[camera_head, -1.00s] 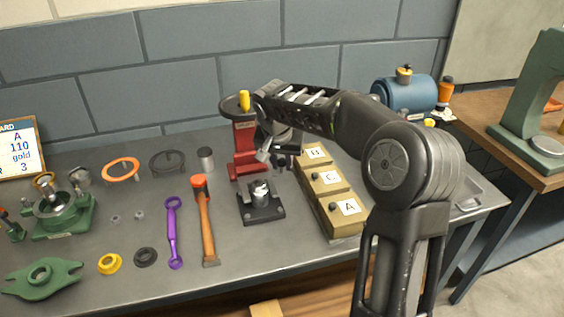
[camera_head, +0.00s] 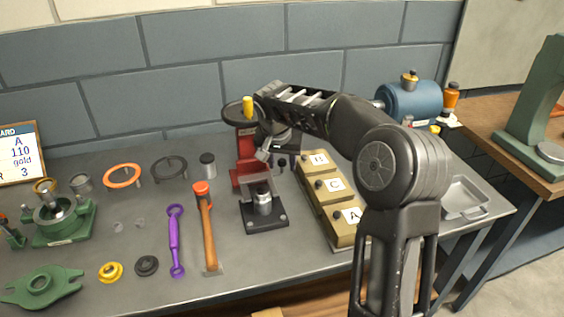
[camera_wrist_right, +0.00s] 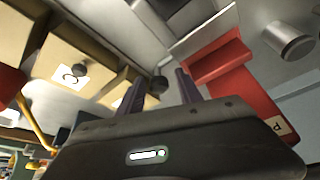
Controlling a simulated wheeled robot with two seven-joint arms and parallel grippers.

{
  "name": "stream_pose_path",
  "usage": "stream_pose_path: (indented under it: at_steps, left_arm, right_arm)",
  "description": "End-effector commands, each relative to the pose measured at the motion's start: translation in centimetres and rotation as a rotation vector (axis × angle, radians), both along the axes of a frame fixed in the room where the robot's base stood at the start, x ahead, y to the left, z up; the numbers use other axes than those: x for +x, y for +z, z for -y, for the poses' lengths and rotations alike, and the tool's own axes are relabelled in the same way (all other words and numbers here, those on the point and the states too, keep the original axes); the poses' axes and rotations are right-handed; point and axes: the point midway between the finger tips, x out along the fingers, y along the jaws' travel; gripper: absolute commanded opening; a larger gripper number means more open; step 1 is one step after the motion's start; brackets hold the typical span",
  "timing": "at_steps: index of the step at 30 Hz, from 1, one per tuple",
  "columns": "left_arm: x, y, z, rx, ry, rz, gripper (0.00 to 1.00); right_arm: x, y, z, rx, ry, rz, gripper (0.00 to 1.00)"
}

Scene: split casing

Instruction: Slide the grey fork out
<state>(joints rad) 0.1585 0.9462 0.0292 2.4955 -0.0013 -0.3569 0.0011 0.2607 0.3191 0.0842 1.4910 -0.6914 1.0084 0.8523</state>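A grey piece (camera_head: 257,184), which looks like the fork, is upright around a silver cylinder (camera_head: 264,203) on a black base (camera_head: 265,221) in the head view. I cannot make out its prongs clearly. My right gripper (camera_head: 270,157) is above and behind it, beside the red press (camera_head: 246,172). In the right wrist view the two fingers of my right gripper (camera_wrist_right: 160,78) are apart, with nothing seen held between them. A dark knob (camera_wrist_right: 157,86) shows beyond the fingers. My left gripper is out of view.
Drawer boxes marked A, B and C (camera_head: 334,205) stand right of the black base. An orange-headed hammer (camera_head: 208,230) and a purple wrench (camera_head: 175,240) lie left of it. A grey cup (camera_head: 207,165) stands behind. The bench is clear around the base's front.

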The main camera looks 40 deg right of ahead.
Motion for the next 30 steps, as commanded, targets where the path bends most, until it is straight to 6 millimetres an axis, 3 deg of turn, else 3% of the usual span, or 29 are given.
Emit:
stream_pose_path:
  at_steps: [11, 24, 30]
  left_arm:
    - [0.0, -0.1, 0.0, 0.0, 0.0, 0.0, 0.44]
    - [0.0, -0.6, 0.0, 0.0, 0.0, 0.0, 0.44]
    - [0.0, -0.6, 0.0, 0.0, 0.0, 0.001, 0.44]
  right_arm:
    - [-0.1, 0.4, -0.1, -0.001, 0.0, 0.001, 0.45]
    - [-1.7, 6.2, -1.9, -0.001, 0.001, 0.003, 0.45]
    - [-2.1, 7.2, -2.2, 0.0, 0.0, 0.0, 0.45]
